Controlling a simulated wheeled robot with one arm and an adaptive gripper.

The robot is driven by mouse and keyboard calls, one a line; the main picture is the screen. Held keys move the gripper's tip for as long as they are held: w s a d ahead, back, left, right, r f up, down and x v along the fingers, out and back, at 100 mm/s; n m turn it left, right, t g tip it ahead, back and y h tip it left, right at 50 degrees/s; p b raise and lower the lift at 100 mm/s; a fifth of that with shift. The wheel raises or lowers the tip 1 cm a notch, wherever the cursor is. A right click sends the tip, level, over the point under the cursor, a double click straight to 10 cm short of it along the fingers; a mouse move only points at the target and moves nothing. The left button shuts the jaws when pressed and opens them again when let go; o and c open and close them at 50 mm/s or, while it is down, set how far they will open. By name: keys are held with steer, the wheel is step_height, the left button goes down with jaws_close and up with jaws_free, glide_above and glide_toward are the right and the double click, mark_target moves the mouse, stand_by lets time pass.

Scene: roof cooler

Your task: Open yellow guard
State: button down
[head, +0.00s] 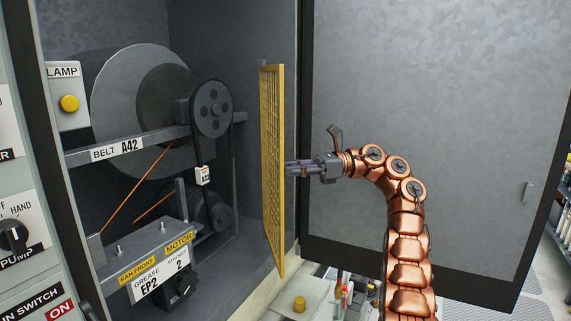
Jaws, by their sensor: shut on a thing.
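The yellow mesh guard (272,160) stands upright in the head view, swung out edge-on to the camera at the right side of the fan compartment. The belt, pulleys and motor behind it are exposed. My gripper (292,168), at the end of the copper arm, reaches in from the right and is shut at the guard's right-hand side. The part it grips is small and partly hidden by the fingers, and it appears to be on the guard.
A large grey door panel (420,110) stands open behind my arm. Left are the belt pulley (212,108), motor (208,212), lamp button (69,103) and switch panel (22,240). A tray with a yellow knob (299,304) and small bottles lies below the guard.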

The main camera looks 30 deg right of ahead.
steer(key=shift+s+d+g+p, duration=0.1)
steer(key=shift+d+g+p, duration=0.2)
steer(key=shift+d+p, duration=0.3)
steer(key=shift+a, duration=0.1)
stand_by(0.4)
steer(key=c, duration=0.9)
jaws_free()
steer(key=shift+f+b, duration=0.15)
steer(key=shift+b, duration=0.15)
